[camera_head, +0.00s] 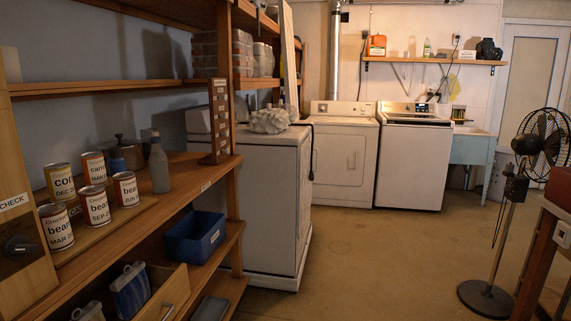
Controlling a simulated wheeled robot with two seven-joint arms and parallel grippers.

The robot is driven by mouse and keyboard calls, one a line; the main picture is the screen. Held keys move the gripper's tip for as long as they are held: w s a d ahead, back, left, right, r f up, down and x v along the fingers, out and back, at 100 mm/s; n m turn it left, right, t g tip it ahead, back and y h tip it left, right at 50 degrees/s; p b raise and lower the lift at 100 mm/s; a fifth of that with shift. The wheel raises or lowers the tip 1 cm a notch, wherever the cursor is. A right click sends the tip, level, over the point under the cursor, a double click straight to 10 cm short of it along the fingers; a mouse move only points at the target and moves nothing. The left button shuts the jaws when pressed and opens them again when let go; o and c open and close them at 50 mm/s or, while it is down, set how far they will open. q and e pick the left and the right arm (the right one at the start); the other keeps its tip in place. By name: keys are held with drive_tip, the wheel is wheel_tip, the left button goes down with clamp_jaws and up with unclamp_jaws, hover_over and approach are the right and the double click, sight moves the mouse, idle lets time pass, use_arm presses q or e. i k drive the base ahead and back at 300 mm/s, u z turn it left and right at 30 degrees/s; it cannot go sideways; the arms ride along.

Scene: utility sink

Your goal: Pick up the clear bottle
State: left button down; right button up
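A greyish, narrow-necked bottle (159,166) stands upright on the wooden shelf at the left, right of the cans. A small pale bottle with green on it (427,48) stands on the wall shelf at the back, above the white machines. I cannot tell from this distance whether either is clear. Neither of my grippers is in view, and nothing is seen touching the bottles.
Several labelled cans (96,205) stand on the left shelf (188,184). The utility sink (472,146) is at the back right, a standing fan (540,140) at the right. The middle floor is clear.

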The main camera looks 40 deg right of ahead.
sight(158, 159)
drive_tip(key=z, duration=1.95)
drive_tip(key=i, duration=2.85)
drive_tip(key=u, duration=2.45)
